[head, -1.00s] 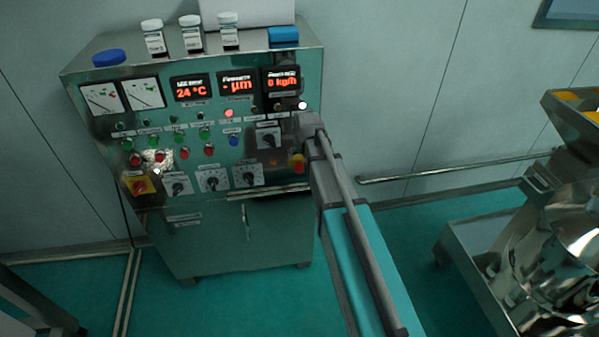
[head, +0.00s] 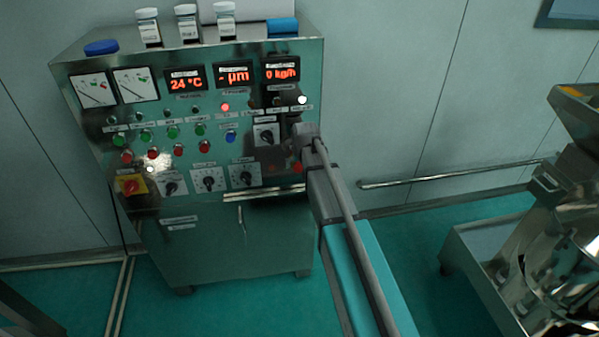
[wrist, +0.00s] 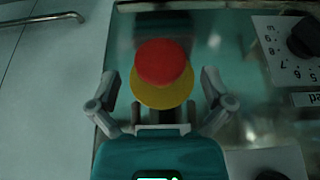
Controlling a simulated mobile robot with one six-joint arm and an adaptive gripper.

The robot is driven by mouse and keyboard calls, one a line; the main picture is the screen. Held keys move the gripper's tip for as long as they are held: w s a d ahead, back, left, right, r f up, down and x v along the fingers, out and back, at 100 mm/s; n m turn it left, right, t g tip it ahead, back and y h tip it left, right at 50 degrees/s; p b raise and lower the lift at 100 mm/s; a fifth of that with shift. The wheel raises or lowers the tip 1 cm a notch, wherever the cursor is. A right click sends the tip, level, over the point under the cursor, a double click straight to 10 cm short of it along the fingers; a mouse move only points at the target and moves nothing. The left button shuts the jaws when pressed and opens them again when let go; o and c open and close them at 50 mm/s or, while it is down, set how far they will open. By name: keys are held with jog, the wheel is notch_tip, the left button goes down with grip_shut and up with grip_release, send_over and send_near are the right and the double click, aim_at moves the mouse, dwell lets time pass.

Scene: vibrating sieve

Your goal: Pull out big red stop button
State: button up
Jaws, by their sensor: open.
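The big red stop button (wrist: 162,62) has a round red head on a yellow collar and shows in the middle of the wrist view. My gripper (wrist: 159,84) is open, with one finger on each side of the button. Gaps show between the fingers and the red head, and nothing is held. In the head view, a red part of the button (head: 297,168) shows at the panel's lower right, beside the end of my arm. My arm hides the rest of it, and my fingers are hard to make out there.
The steel control cabinet (head: 215,240) carries displays, knobs and small buttons. A red-and-yellow rotary switch (head: 131,184) sits at its lower left. A wall rail (head: 450,174) and a steel machine (head: 550,250) are to the right.

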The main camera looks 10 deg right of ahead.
jog(key=shift+b+x, duration=0.75)
jog(key=shift+x, duration=0.35)
